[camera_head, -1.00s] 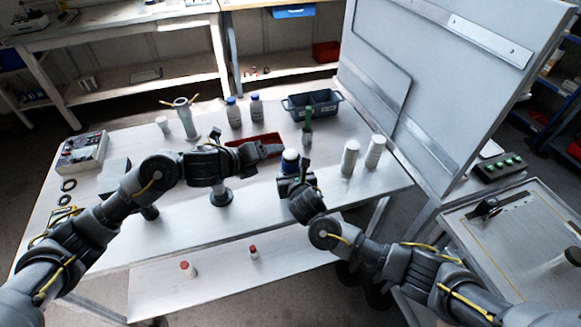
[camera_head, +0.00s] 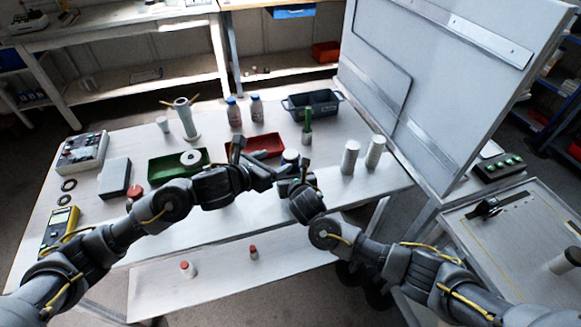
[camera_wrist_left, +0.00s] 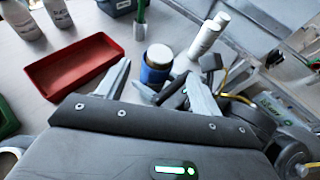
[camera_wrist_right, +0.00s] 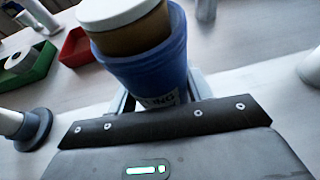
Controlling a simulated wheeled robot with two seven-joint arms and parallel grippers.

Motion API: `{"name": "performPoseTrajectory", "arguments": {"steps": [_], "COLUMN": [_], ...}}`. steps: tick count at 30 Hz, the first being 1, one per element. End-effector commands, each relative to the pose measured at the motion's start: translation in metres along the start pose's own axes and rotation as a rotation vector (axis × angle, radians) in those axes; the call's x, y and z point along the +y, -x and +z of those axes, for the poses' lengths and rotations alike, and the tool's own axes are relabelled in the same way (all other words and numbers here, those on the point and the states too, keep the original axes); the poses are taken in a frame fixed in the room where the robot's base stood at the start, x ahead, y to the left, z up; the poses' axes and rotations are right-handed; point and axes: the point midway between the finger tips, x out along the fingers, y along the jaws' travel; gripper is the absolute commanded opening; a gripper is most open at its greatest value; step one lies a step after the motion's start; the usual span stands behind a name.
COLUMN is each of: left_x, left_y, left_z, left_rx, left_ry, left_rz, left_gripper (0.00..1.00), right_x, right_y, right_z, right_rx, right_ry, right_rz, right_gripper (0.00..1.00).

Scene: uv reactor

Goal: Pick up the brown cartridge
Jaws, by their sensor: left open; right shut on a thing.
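The brown cartridge (camera_wrist_right: 138,38) has a white cap and stands in a blue cup (camera_wrist_right: 150,75), its lower part hidden inside. My right gripper (camera_wrist_right: 163,98) is shut on the blue cup and holds it above the table's front part. In the head view the cartridge's white cap (camera_head: 290,156) shows just above my right gripper. My left gripper (camera_head: 260,162) is open and empty, to the left of the cup. In the left wrist view the cup (camera_wrist_left: 154,74) appears beyond and between the open fingers (camera_wrist_left: 158,84), apart from them.
A red tray (camera_head: 268,142) and a green tray (camera_head: 165,167) with a white ring lie behind my grippers. Two white cylinders (camera_head: 350,158) stand to the right. Several bottles and a dark bin (camera_head: 311,103) stand at the back. A tall grey panel (camera_head: 440,90) bounds the right side.

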Motion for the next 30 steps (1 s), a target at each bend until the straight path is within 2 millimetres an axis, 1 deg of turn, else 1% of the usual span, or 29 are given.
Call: {"name": "performPoseTrajectory", "arguments": {"steps": [1,3,6,9,14,17,21,24,27,30], "left_x": [-0.001,-0.001,0.000,0.000,0.000,-0.001,-0.001,0.000,-0.001,-0.001], "left_y": [-0.010,-0.021,-0.033,-0.038,-0.041,-0.052,-0.074,-0.085,-0.090,-0.091], "left_z": [0.000,0.000,0.000,0.000,0.000,-0.001,-0.002,-0.002,-0.002,-0.002], "left_rx": [0.000,0.001,0.000,-0.001,0.000,0.000,0.000,0.000,-0.001,0.000], "left_ry": [0.004,0.002,0.001,0.002,0.001,0.002,0.003,0.002,0.002,0.001], "left_rz": [-0.001,-0.001,0.000,0.000,0.000,-0.001,-0.001,0.000,-0.001,-0.001], "left_gripper": [0.66,0.66,0.66,0.66,0.66,0.66,0.66,0.66,0.66,0.66], "right_x": [0.000,0.000,0.000,0.000,0.000,0.000,0.000,0.000,0.000,0.000], "right_y": [0.000,0.000,0.000,0.000,0.000,0.000,0.000,0.000,0.000,0.000], "right_z": [0.000,0.000,0.000,0.000,0.000,0.000,0.000,0.000,0.000,0.000], "right_rx": [0.000,0.000,0.000,0.000,0.000,0.000,0.000,0.000,0.000,0.000], "right_ry": [0.000,0.000,0.000,0.000,0.000,0.000,0.000,0.000,0.000,0.000], "right_rz": [0.000,0.000,0.000,0.000,0.000,0.000,0.000,0.000,0.000,0.000], "right_gripper": [0.23,0.23,0.23,0.23,0.23,0.23,0.23,0.23,0.23,0.23]}}
